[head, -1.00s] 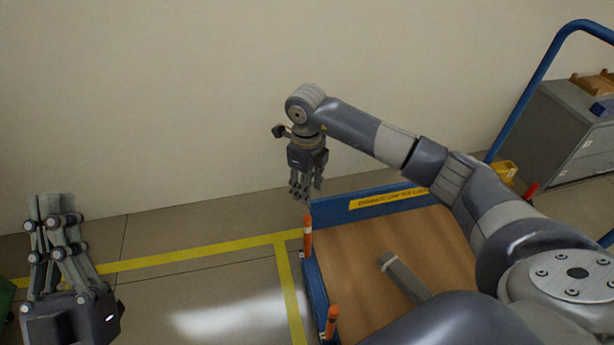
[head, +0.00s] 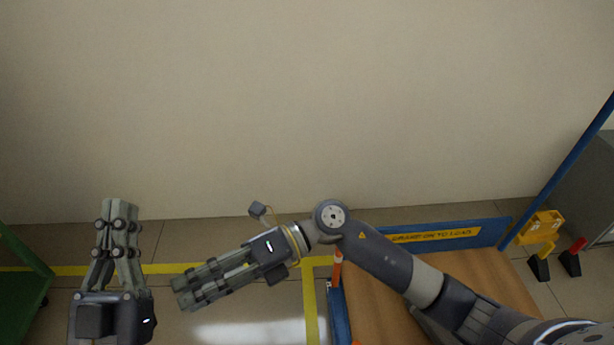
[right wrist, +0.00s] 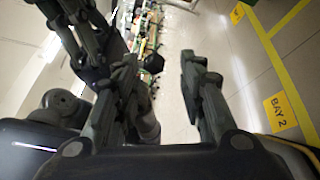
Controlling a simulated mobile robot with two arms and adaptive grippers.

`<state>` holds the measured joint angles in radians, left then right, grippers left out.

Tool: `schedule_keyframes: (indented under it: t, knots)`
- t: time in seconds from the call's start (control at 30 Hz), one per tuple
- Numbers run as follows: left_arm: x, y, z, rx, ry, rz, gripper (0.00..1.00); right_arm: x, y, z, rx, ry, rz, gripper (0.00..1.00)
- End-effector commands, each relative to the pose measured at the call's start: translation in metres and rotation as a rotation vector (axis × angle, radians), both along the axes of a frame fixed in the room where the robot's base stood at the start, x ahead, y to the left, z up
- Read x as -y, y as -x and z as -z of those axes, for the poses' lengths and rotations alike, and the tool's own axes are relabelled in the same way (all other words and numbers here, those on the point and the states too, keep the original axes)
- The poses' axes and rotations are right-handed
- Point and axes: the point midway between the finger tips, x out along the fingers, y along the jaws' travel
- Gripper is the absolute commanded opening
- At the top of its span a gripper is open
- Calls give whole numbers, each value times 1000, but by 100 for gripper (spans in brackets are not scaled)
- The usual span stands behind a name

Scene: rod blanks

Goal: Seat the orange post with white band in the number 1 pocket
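An orange post (head: 338,267) with a pale band stands at the cart's far left corner in the head view. I cannot tell whether it is the task's post. I see no pocket marked 1. My right gripper (head: 185,292) is left of the cart, fingers pointing left. In the right wrist view (right wrist: 160,72) its two fingers are apart, with nothing between them. My left gripper (head: 119,208) is farther left with its fingers pointing up. I see nothing held in it, but its finger gap is not clear.
The wooden cart deck (head: 490,270) with blue edges is at lower right, partly behind my right arm. A green frame (head: 20,275) is at the left edge. Yellow floor lines (head: 310,310) cross the floor. A yellow bin (head: 540,228) is at the right. A wall (head: 250,110) is behind.

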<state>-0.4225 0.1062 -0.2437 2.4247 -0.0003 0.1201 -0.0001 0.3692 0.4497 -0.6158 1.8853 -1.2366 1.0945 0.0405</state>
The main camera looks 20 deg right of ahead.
Motion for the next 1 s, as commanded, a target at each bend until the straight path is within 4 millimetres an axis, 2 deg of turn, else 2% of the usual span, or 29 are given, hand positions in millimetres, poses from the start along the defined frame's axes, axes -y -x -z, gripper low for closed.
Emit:
schedule_keyframes:
  t: [0.03, 0.07, 0.1, 0.2, 0.3, 0.4, 0.53, 0.6, 0.7, 0.83, 1.0]
  knots:
    - [0, 0, 0, 0, 0, 0, 0, -6, 10, -27, -72, -131, 27, 37]
    - [0, 0, 0, 0, 0, 0, 0, -7, 13, -44, -115, -205, 44, 37]
    - [0, 0, 0, 0, 0, 0, 0, -6, 14, -65, -175, -301, 73, 37]
    - [0, 0, 0, 0, 0, 0, 0, 9, 12, -112, -337, -530, 146, 37]
    - [0, 0, 0, 0, 0, 0, 0, 37, 2, -146, -517, -737, 226, 37]
    - [0, 0, 0, 1, 0, 0, 0, 73, -13, -165, -710, -923, 309, 37]
    - [0, 0, 0, 1, 0, 0, 0, 122, -31, -167, -969, -1128, 411, 37]
    - [0, 0, 0, 1, 0, 0, 0, 144, -37, -161, -1099, -1213, 455, 37]
    - [0, 0, 0, 1, 0, 0, 0, 168, -43, -149, -1251, -1299, 502, 37]
    - [0, 0, 0, 1, 0, 0, 0, 183, -44, -137, -1373, -1358, 534, 37]
    - [0, 0, 0, 1, 0, 0, 0, 188, -45, -132, -1420, -1377, 544, 37]
